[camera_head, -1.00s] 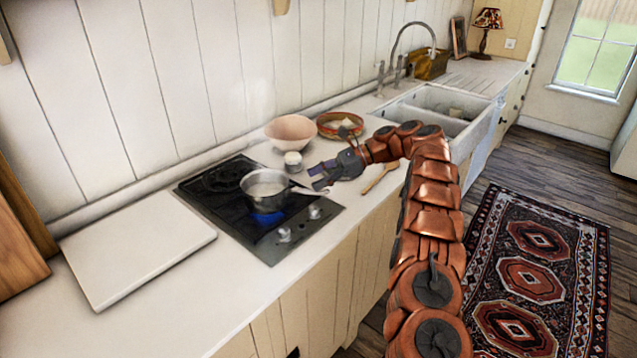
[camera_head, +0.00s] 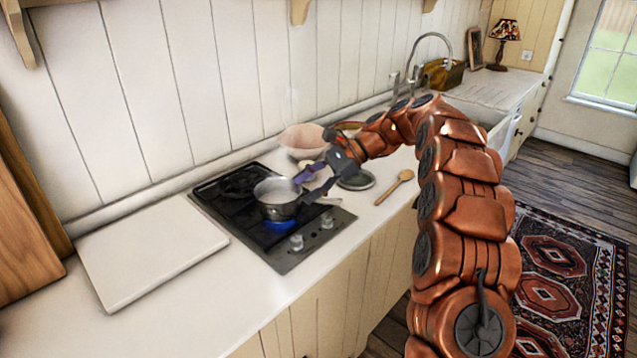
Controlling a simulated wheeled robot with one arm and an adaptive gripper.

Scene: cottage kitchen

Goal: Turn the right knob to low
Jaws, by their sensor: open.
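The dark cooktop (camera_head: 265,248) is set in the white counter. Two pale knobs sit at its front right corner: the left knob (camera_head: 297,242) and the right knob (camera_head: 327,221). Their settings are too small to read. A steel pot (camera_head: 279,209) stands on the front burner, with blue flame (camera_head: 281,225) under it. My gripper (camera_head: 304,187) is open, its fingers pointing left at the pot's right side. It is above and behind the right knob, apart from it. Whether it touches the pot or its handle, I cannot tell.
A pan lid (camera_head: 356,181) and a wooden spoon (camera_head: 395,188) lie right of the cooktop. A pinkish bowl (camera_head: 300,140) is behind my gripper. A white board (camera_head: 150,245) lies left. The counter front is clear.

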